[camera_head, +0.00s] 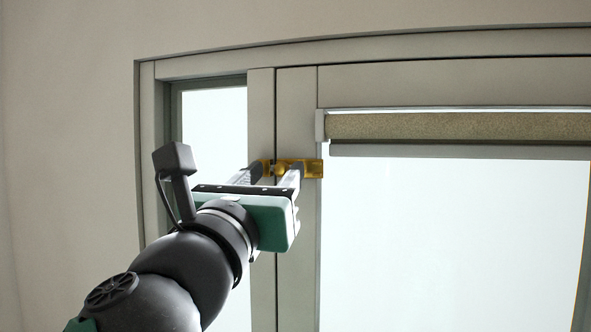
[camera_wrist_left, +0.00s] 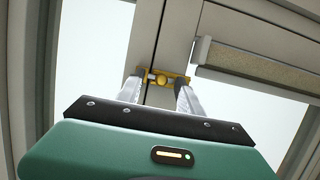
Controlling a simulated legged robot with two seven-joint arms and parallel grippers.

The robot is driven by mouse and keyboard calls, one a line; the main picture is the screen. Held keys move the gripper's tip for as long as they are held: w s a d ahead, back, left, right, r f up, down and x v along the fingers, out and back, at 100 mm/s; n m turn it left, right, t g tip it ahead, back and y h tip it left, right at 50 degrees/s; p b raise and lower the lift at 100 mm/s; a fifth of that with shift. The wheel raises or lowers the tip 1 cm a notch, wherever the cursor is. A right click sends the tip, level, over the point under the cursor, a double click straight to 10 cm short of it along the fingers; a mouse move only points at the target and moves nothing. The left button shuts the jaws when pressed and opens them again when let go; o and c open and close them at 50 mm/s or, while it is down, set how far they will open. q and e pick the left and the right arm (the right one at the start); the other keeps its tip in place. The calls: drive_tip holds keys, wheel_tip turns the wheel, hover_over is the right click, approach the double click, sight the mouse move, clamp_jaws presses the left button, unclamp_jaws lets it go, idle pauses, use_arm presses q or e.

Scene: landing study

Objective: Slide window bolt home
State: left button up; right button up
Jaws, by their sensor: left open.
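The brass window bolt (camera_head: 312,168) is mounted across the upright window frames, level with the bottom of the rolled blind. It also shows in the left wrist view (camera_wrist_left: 161,78), with a round knob near its middle. My left gripper (camera_head: 273,171) is open, with its two fingers on either side of the knob. In the left wrist view my left gripper (camera_wrist_left: 158,84) has its fingertips at the bolt. I cannot tell whether either finger touches the knob. The fingers hide part of the bolt in the head view. My right gripper is not in view.
A rolled beige blind (camera_head: 450,127) in a pale housing sits right of the bolt, above a bright window pane (camera_head: 450,240). A narrower pane (camera_head: 215,130) is on the left. Plain wall (camera_head: 70,140) lies further left, clear of objects.

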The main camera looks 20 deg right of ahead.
use_arm(q)
drive_tip(key=shift+w, duration=0.1)
drive_tip(key=shift+a+f, duration=0.1)
drive_tip(key=shift+s, duration=0.2)
drive_tip(key=shift+s+a, duration=0.25)
drive_tip(key=shift+s, duration=0.55)
drive_tip(key=shift+s+a, duration=0.95)
drive_tip(key=shift+s, duration=0.05)
